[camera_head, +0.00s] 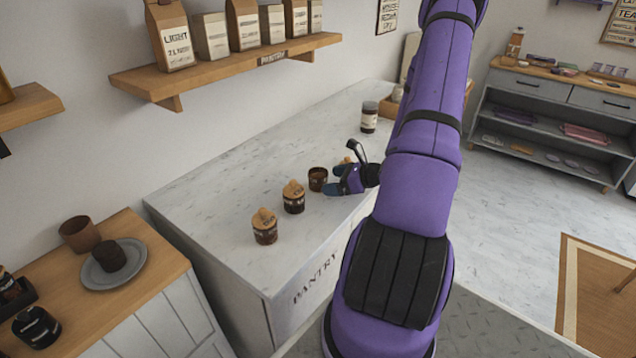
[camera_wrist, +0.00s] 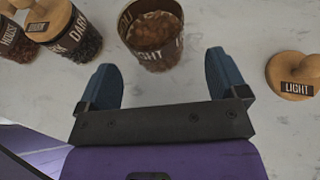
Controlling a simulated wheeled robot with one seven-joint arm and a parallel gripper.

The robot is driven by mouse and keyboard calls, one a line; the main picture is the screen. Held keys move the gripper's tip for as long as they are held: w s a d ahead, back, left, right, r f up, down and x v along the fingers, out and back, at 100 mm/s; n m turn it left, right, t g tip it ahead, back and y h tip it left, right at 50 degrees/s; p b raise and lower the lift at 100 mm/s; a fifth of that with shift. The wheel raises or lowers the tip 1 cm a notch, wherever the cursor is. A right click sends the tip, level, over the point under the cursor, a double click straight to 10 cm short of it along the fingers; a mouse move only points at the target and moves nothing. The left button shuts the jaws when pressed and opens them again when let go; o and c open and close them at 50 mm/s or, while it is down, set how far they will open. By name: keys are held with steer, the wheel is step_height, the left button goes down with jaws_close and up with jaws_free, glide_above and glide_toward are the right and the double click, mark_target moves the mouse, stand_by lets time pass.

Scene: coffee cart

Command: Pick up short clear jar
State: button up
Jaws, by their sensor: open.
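An open short clear jar (camera_head: 318,179) with brown contents stands upright on the pantry counter. In the wrist view this jar (camera_wrist: 152,40) has a dark label reading "LIGHT" and no lid on. Its wooden lid (camera_wrist: 293,76), marked "LIGHT", lies on the counter to the right. My gripper (camera_head: 337,180) is low over the counter beside the jar. In the wrist view my gripper (camera_wrist: 162,72) is open and empty, its blue fingers pointing toward the jar, which lies just beyond and roughly between the tips.
Two lidded short jars stand in line with it: a middle jar (camera_head: 293,197), labelled "DARK" in the wrist view, and an end jar (camera_head: 265,227). A taller dark-lidded jar (camera_head: 369,117) stands farther back. The counter (camera_head: 225,185) is clear toward the wall, below a shelf (camera_head: 215,72) of bags.

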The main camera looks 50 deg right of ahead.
mark_target(322, 181)
steer(key=x, duration=0.4)
steer(key=shift+a, duration=0.15)
steer(key=shift+c, duration=0.2)
steer(key=shift+r, duration=0.1)
steer(key=c, duration=1.1)
